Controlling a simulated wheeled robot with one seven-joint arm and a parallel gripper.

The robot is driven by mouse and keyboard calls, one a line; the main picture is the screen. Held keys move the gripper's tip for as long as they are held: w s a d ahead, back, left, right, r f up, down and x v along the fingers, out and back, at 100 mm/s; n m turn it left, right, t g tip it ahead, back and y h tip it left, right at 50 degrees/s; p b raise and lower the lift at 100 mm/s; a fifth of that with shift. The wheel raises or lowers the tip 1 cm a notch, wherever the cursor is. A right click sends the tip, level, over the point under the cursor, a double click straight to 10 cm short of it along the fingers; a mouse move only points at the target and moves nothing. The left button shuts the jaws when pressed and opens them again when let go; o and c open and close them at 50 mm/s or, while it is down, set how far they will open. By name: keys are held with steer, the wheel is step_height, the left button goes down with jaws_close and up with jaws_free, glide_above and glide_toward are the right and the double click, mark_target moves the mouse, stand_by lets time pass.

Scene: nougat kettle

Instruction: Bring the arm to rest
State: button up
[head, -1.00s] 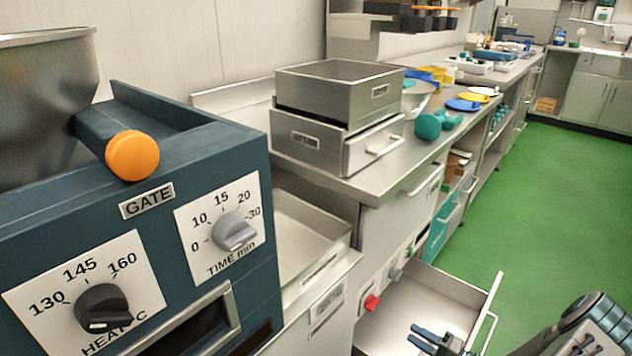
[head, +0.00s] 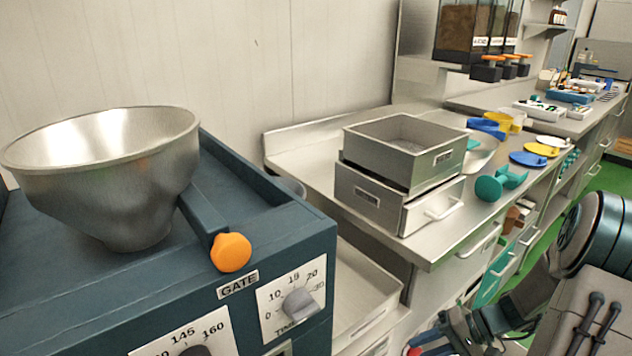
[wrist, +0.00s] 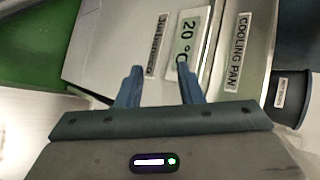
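My arm (head: 585,290) fills the lower right of the head view, folded up close to the camera. My gripper (wrist: 158,80) shows in the wrist view with its two blue fingers apart and nothing between them. In the head view its blue fingers show only partly at the bottom edge. Beyond the fingers in the wrist view is a pale front with a "20 °C" display (wrist: 187,45) and a "COOLING PAN" label (wrist: 235,50). I cannot tell how far the fingers are from that front.
A dark blue machine (head: 130,285) with a metal hopper (head: 105,165) and orange gate knob (head: 231,252) stands at the left. A steel counter (head: 320,160) holds stacked steel boxes (head: 403,150) and a teal scoop-like object (head: 490,188). Green floor (head: 600,185) shows at the right.

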steer(key=s+a+r+n+h+p, duration=0.1)
steer(key=s+a+r+h+p, duration=0.2)
steer(key=r, duration=0.7)
steer(key=s+a+r+n+t+h+p, duration=0.1)
steer(key=s+a+r+h+p, duration=0.2)
steer(key=r+p, duration=0.4)
steer(key=s+a+r+n+t+h+p, duration=0.1)
steer(key=s+a+r+h+p, duration=0.2)
steer(key=r, duration=1.2)
steer(key=s+h+p, duration=0.1)
steer(key=s+p, duration=0.1)
steer(key=s, duration=0.1)
steer(key=shift+r+h, duration=0.15)
steer(key=shift+h, duration=0.15)
steer(key=shift+d, duration=0.15)
